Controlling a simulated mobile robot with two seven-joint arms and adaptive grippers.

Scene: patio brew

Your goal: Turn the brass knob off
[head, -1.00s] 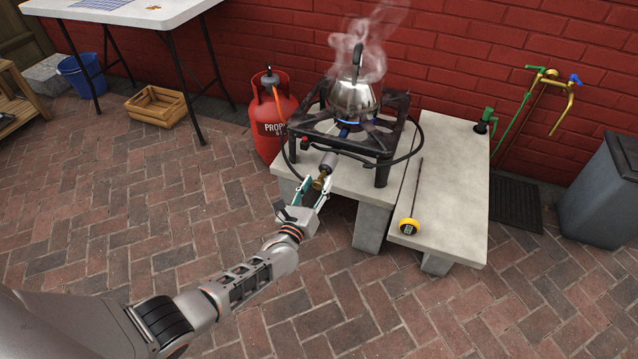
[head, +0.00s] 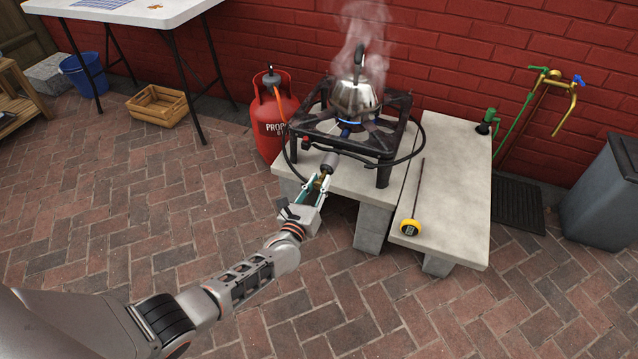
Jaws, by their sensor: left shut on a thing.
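The brass knob (head: 319,181) sits at the front of the burner's valve, below the black burner stand (head: 368,150). My left gripper (head: 317,188) is shut on the brass knob, its fingers on either side and hiding part of it. A blue flame (head: 346,131) shows under the steel kettle (head: 356,98), which stands on the burner and gives off steam. My right gripper is not in view.
A red propane cylinder (head: 274,120) stands left of the burner, with a hose running to it. A yellow-headed dial thermometer (head: 411,227) lies on the concrete slab (head: 455,190) at right. The brick floor in front is clear.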

